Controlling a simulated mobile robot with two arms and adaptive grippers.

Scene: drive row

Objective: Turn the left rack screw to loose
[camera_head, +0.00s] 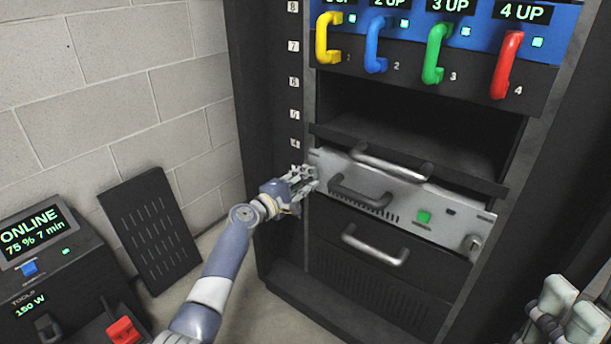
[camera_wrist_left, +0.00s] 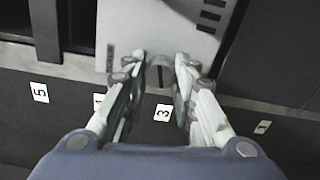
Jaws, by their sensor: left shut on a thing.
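The left rack screw (camera_wrist_left: 160,73) shows in the left wrist view as a round, dark knob with a slot, at the end of a light grey rack panel (camera_wrist_left: 150,25). In the head view this panel (camera_head: 450,205) is a silver unit with handles and a green square, and its left screw is hidden by my fingers. My left gripper (camera_head: 311,178) is at the panel's left end. In the left wrist view its fingertips (camera_wrist_left: 160,62) are shut on the screw, one on each side. My right gripper (camera_head: 566,312) is low at the right, partly cut off and far from the screw.
A fastener (camera_head: 473,243) sits at the panel's right end. Above are an empty dark bay (camera_head: 420,125) and colored handles, including a green one (camera_head: 435,55). A dark drawer (camera_head: 330,235) is below. A black box with an ONLINE display (camera_head: 30,235) and a slotted panel (camera_head: 150,230) stand left.

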